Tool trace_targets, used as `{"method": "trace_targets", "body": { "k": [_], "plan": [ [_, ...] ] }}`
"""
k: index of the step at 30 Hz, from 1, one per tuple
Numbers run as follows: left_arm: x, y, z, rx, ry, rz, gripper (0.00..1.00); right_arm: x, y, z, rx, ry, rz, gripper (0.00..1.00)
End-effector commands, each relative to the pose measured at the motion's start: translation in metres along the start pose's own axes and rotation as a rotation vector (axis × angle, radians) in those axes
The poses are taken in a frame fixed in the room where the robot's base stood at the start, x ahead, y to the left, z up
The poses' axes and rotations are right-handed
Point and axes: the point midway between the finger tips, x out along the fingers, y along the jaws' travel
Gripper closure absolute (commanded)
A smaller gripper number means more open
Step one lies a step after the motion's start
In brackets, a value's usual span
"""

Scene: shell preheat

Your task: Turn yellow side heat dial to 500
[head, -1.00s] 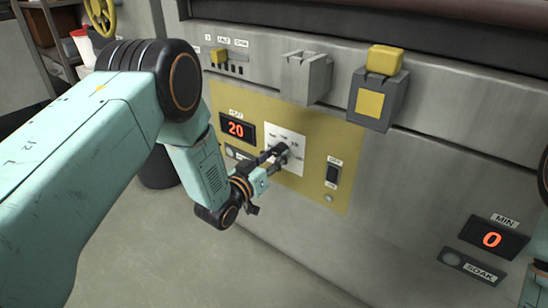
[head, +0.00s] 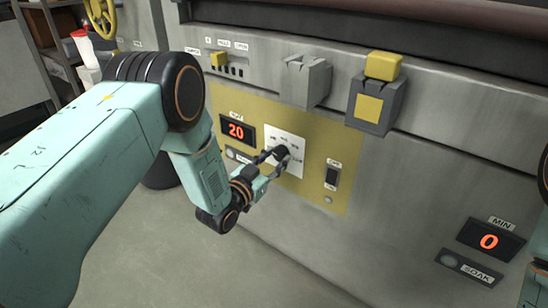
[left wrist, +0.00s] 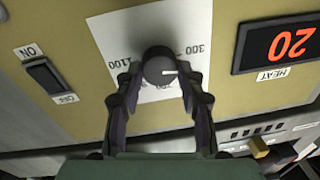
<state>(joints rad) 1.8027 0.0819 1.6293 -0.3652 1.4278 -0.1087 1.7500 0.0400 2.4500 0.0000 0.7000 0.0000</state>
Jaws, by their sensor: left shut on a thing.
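The black heat dial (head: 281,153) sits on a white scale plate (head: 297,142) in the yellow panel (head: 313,177). My left gripper (head: 276,161) is shut on the dial, one finger on each side. In the left wrist view the dial (left wrist: 160,66) is between the two fingers (left wrist: 159,82), and its white mark points to picture right. A 300 and an 1100 show on the plate, other numbers being partly hidden by the fingers. The heat display (head: 236,130) reads 20. My right gripper is not in view.
A switch (head: 332,177) is right of the dial. A grey box with a yellow top (head: 382,65) and a yellow slider (head: 219,58) are above. The soak display (head: 490,241) reads 0 at lower right. Floor at lower left is clear.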

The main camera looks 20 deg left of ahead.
Motion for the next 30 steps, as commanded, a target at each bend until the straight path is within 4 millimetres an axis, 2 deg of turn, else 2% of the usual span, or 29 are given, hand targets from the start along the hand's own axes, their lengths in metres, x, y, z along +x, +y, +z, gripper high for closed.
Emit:
{"method": "trace_targets", "body": {
  "k": [15, 30],
  "plan": [
    [-0.001, 0.000, 0.002, 0.396, 0.024, 0.007, 0.93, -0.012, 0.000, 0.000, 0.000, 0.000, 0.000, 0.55],
    [-0.001, 0.000, 0.003, 0.521, 0.033, 0.009, 0.93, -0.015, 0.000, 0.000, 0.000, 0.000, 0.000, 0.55]
  ]
}}
